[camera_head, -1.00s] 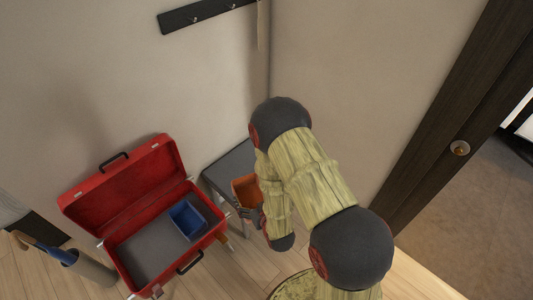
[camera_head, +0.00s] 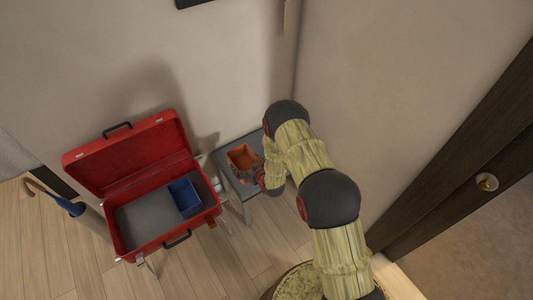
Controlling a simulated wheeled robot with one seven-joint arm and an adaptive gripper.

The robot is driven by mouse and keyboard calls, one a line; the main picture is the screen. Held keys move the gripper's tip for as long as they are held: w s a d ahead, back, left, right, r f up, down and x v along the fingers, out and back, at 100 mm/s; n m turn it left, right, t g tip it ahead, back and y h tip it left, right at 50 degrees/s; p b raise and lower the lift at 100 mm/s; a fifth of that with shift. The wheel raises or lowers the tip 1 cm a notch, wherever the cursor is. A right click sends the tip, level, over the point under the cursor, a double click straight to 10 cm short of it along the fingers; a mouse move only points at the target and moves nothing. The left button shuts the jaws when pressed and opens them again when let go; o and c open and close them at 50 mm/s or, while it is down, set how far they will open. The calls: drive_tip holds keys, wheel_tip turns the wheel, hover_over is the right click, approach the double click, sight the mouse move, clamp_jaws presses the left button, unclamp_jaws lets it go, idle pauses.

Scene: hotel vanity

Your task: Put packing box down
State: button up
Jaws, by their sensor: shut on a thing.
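The packing box, a small open-topped orange box (camera_head: 243,158), is at my gripper (camera_head: 258,178), over the small grey bench (camera_head: 229,186) in the corner. My gripper is shut on the box's near right side. The box looks about upright. Whether its underside touches the bench top cannot be told from this angle. The fingertips are small and partly hidden by my wrist and the box.
An open red suitcase (camera_head: 120,153) stands left of the bench on a low stand, with a blue open box (camera_head: 184,198) inside at its right. An umbrella (camera_head: 66,205) leans further left. Walls close off the corner; a dark door frame (camera_head: 440,200) is at right.

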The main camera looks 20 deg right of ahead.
drive_tip(key=shift+w+d+f, duration=0.1)
drive_tip(key=shift+w+f, duration=0.2)
drive_tip(key=shift+w, duration=0.1)
drive_tip(key=w+d+f+b, duration=0.2)
drive_tip(key=w+d+f, duration=0.2)
drive_tip(key=w, duration=0.1)
drive_tip(key=w+d+f+b, duration=0.2)
drive_tip(key=w+d+f, duration=0.2)
drive_tip(key=f, duration=0.1)
drive_tip(key=shift+w+d+f, duration=0.2)
drive_tip(key=shift+w+d, duration=0.15)
drive_tip(key=shift+d, duration=0.05)
drive_tip(key=shift+w+d+f+b, duration=0.1)
drive_tip(key=shift+f+b, duration=0.25)
drive_tip(key=shift+b, duration=0.05)
drive_tip(key=shift+f+b, duration=0.55)
drive_tip(key=shift+f, duration=0.75)
drive_tip(key=shift+f, duration=0.2)
drive_tip(key=o, duration=1.1)
